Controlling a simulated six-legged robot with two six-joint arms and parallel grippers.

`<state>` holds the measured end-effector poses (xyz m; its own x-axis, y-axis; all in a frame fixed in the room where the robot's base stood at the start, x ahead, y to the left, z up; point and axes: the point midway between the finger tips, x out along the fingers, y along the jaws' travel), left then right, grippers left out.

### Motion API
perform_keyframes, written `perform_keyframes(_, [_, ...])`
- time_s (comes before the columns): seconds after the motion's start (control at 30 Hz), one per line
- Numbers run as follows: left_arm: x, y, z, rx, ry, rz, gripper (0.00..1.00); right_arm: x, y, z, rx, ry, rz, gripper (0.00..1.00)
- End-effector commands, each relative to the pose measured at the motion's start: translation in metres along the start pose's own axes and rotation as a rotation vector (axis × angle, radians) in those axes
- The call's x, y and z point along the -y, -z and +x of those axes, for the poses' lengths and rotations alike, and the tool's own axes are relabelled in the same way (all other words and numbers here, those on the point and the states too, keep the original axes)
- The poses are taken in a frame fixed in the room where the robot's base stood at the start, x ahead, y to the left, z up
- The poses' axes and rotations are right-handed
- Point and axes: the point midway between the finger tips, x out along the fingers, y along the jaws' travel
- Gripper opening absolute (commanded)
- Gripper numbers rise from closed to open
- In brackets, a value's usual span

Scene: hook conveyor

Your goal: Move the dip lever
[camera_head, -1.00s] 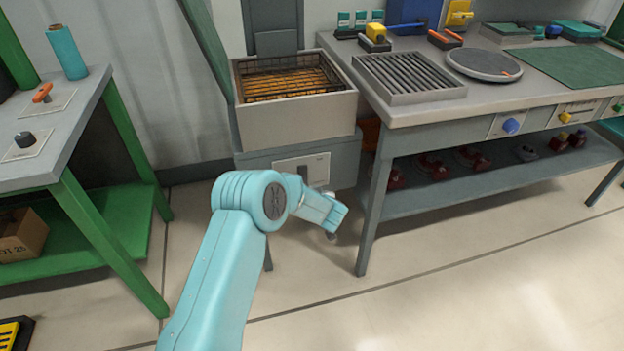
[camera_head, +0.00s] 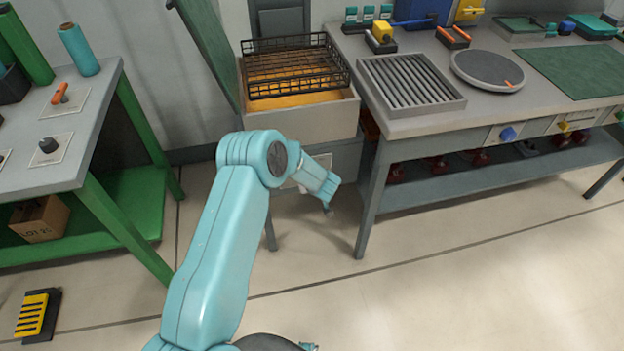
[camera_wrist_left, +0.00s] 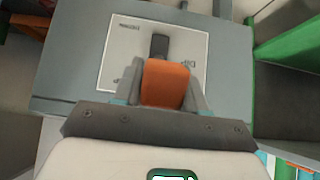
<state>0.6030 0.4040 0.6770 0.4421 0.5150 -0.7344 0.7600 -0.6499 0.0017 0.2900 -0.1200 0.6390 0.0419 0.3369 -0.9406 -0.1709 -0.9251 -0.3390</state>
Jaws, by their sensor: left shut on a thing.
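The dip lever (camera_wrist_left: 166,82) has an orange grip on a dark stem, in front of a white label plate (camera_wrist_left: 120,50) in the left wrist view. My left gripper (camera_wrist_left: 163,98) is shut on the orange grip, one finger on each side. In the head view my left gripper (camera_head: 328,205) is at the front of the cabinet under the dip tank (camera_head: 312,123); my arm hides the lever there. A black wire basket (camera_head: 297,72) stands raised, its rim above the tank, over an orange bath (camera_head: 290,101). My right gripper is not in view.
A grey workbench (camera_head: 430,125) with a slatted tray (camera_head: 410,85) and round plate (camera_head: 487,70) stands right of the tank. A green-legged table (camera_head: 95,120) stands left. A yellow-and-black item (camera_head: 37,314) lies on the floor. The floor in front is clear.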

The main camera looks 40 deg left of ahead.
Motion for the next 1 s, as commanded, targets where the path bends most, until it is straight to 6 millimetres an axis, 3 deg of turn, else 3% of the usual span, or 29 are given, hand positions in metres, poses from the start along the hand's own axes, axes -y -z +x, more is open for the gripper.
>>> perform_keyframes(0.67, [-0.0023,0.0038,0.0007,-0.004,0.002,0.001,0.00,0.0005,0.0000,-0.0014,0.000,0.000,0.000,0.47])
perform_keyframes(0.7, [-0.0023,0.0040,0.0011,-0.004,0.002,0.001,0.50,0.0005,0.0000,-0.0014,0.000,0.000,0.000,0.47])
perform_keyframes(0.73, [-0.0023,0.0040,0.0012,-0.004,0.002,0.000,0.60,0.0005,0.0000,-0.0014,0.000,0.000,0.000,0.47])
perform_keyframes(1.0, [-0.0022,0.0029,0.0012,-0.001,0.002,0.000,0.62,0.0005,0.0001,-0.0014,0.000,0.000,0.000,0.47])
